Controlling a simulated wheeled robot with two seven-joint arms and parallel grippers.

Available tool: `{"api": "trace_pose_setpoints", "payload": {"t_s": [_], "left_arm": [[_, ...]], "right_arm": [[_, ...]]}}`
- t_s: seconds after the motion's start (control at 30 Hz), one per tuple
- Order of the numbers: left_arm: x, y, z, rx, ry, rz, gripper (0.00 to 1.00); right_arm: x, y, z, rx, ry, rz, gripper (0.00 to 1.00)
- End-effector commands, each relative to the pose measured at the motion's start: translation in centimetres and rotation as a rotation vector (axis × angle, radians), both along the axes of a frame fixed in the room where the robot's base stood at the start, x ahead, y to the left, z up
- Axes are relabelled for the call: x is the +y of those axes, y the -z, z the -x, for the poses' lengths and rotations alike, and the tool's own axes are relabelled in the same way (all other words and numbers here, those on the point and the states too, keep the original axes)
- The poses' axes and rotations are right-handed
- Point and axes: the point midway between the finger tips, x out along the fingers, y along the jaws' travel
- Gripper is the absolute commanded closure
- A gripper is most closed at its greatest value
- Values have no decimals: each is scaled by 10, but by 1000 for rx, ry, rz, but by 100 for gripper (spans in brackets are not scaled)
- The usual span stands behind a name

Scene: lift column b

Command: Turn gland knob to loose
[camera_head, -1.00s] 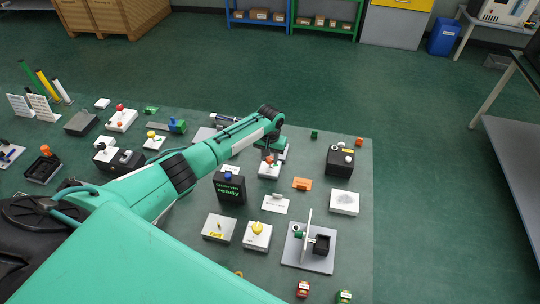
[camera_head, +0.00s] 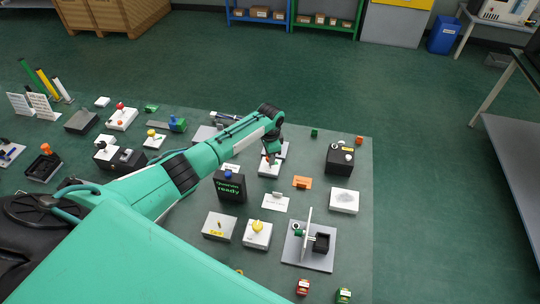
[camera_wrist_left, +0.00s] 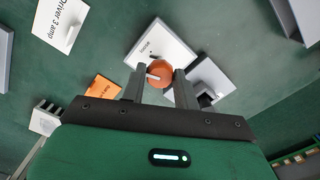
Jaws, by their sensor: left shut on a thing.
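The gland knob (camera_wrist_left: 159,73) is a round orange knob with a white pointer, on a white box (camera_wrist_left: 162,43) with small dark lettering. In the head view the white box (camera_head: 268,170) stands on the green bench, below the end of my left arm. My left gripper (camera_wrist_left: 160,83) has one finger on each side of the knob and is shut on it. In the head view the left gripper (camera_head: 271,158) points down over the box and largely hides the knob. My right gripper is in neither view now.
A dark box with the text "ready" (camera_head: 229,187) stands left of the knob box. An orange label plate (camera_head: 302,183) lies to its right. The bench's right strip is mostly clear.

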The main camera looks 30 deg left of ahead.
Motion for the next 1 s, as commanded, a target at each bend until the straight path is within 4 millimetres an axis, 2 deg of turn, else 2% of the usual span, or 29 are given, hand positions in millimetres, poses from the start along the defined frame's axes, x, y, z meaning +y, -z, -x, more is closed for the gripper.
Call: {"api": "trace_pose_setpoints", "payload": {"t_s": [0.2,0.5,1.0], "left_arm": [[0,0,-1,-2,175,1,92],[0,-1,-1,-2,337,1,92],[0,-1,-1,-2,400,1,92]], "right_arm": [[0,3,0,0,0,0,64],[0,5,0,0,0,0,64],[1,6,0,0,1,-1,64]]}}
